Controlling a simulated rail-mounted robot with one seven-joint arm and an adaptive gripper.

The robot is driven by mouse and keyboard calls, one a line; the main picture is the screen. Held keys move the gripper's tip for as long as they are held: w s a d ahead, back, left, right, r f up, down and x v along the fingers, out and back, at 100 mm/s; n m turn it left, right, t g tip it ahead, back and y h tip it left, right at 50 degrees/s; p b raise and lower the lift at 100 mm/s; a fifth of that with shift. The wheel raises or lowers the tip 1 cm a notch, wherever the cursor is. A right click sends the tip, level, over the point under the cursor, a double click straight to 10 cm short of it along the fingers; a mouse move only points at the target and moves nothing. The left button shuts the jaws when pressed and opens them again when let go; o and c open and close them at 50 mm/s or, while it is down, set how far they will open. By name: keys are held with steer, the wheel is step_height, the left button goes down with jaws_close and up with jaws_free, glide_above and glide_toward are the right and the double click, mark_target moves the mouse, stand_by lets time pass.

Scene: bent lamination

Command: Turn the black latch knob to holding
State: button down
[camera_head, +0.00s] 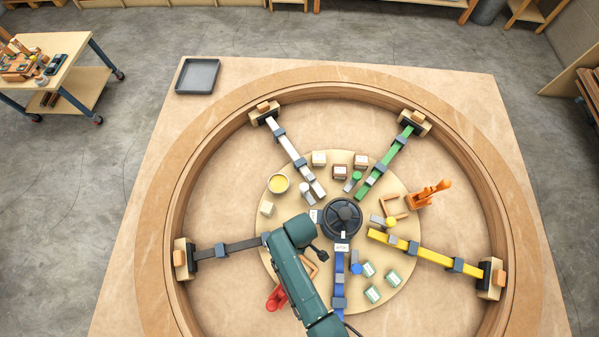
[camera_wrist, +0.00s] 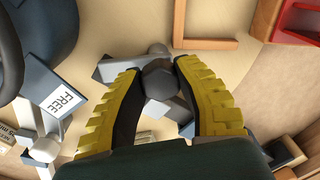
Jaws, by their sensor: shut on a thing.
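The black latch knob (camera_wrist: 159,82) is between the two yellow-ribbed fingers of my gripper (camera_wrist: 155,72) in the wrist view. The fingers are shut on it. Grey metal latch pieces lie around and under the knob. A white label reading "FREE" (camera_wrist: 63,102) sits on a blue-grey block to the left. In the head view my green arm covers the knob and my gripper, at the inner end of the dark grey spoke (camera_head: 229,249). Which way the knob is turned cannot be told.
A dark round hub (camera_head: 342,217) stands at the centre of a round board, beside my arm. White, green, yellow and blue clamp bars (camera_head: 340,285) spread around it inside the wooden ring (camera_head: 152,240).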

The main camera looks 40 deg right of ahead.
steer(key=n, duration=0.4)
steer(key=shift+s+n+p, duration=0.1)
steer(key=shift+n+p, duration=0.2)
steer(key=shift+p, duration=0.1)
steer(key=n, duration=0.4)
steer(key=shift+f+n+p, duration=0.1)
steer(key=shift+n+p, duration=0.2)
steer(key=c, duration=0.7)
jaws_free()
steer(key=shift+o, duration=0.2)
